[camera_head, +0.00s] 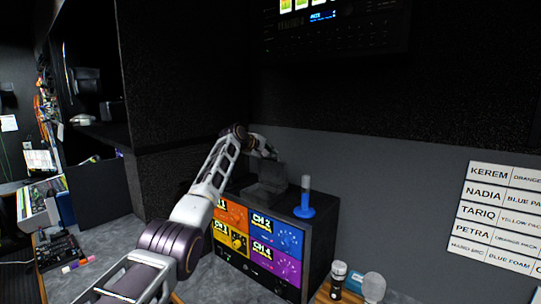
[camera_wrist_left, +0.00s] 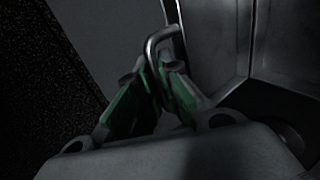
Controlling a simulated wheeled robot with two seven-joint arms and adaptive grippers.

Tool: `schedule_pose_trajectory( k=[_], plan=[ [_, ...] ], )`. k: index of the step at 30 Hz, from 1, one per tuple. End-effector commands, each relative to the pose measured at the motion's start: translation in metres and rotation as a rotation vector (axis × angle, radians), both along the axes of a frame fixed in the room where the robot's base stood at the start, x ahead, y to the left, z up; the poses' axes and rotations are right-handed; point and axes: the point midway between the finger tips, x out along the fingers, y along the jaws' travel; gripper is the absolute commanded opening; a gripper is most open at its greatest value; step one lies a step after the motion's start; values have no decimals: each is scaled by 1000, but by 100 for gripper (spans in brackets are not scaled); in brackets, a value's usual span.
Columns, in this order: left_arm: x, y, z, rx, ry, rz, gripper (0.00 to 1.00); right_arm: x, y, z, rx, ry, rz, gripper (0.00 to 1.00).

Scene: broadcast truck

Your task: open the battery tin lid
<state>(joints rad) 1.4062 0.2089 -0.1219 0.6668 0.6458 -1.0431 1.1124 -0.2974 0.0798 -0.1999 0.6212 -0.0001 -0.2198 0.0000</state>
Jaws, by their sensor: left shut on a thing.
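The battery tin (camera_head: 262,196) is a dark grey box on top of the unit with coloured channel panels. Its lid (camera_head: 270,174) stands raised at the back of the tin, near upright. My left gripper (camera_head: 271,154) is at the upper edge of the lid. In the left wrist view the green-padded fingers (camera_wrist_left: 160,78) are shut on a metal loop handle (camera_wrist_left: 162,42), beside grey metal faces (camera_wrist_left: 220,35). The inside of the tin is too dark to make out. My right gripper is out of view.
A blue stand with a clear tube (camera_head: 304,207) is just right of the tin on the channel unit (camera_head: 319,245). Small jars (camera_head: 338,277) stand at the lower right. A name board (camera_head: 500,215) hangs on the wall. Markers (camera_head: 78,264) lie on the left counter.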

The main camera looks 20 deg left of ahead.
Motion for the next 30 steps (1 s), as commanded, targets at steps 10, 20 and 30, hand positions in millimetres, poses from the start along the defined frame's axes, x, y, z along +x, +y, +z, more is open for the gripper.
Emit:
schedule_pose_trajectory(
  k=[10,20,30],
  plan=[
    [-1,0,0,3,7,1,0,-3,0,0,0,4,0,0],
    [-1,0,-1,3,8,0,18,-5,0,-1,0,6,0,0],
    [-2,1,0,3,8,0,18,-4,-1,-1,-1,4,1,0]
  ],
)
